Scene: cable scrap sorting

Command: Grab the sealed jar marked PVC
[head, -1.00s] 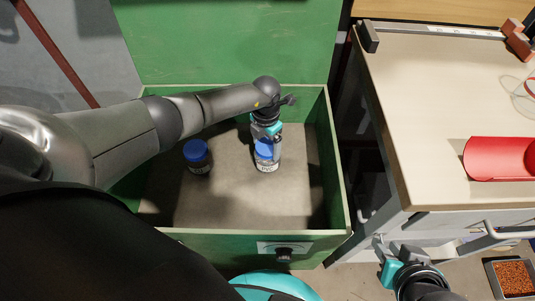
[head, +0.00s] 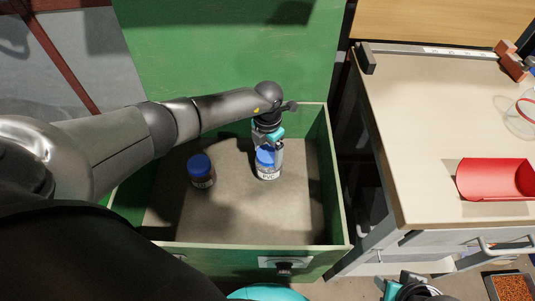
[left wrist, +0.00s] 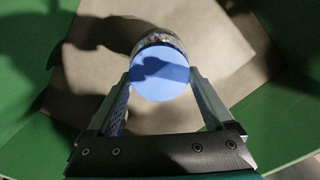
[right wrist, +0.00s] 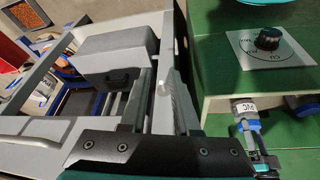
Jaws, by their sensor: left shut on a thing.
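The jar marked PVC (head: 268,173) has a blue lid and a white label. It stands upright in the green box, and its bottom looks to be at the floor. My left gripper (head: 268,147) points down from above and is shut on its lid end. In the left wrist view the blue lid (left wrist: 160,75) is between the two fingers. The jar's label (right wrist: 245,107) also shows upside down in the right wrist view. My right gripper (right wrist: 158,75) is empty outside the box, its fingers close together; I cannot tell whether they touch.
A second blue-lidded jar (head: 201,171) with dark contents stands to the left in the green box (head: 338,185). The box's lid is raised behind, and a dial (head: 284,268) is on its front. A workbench (head: 430,120) with a red scoop (head: 495,179) stands at right.

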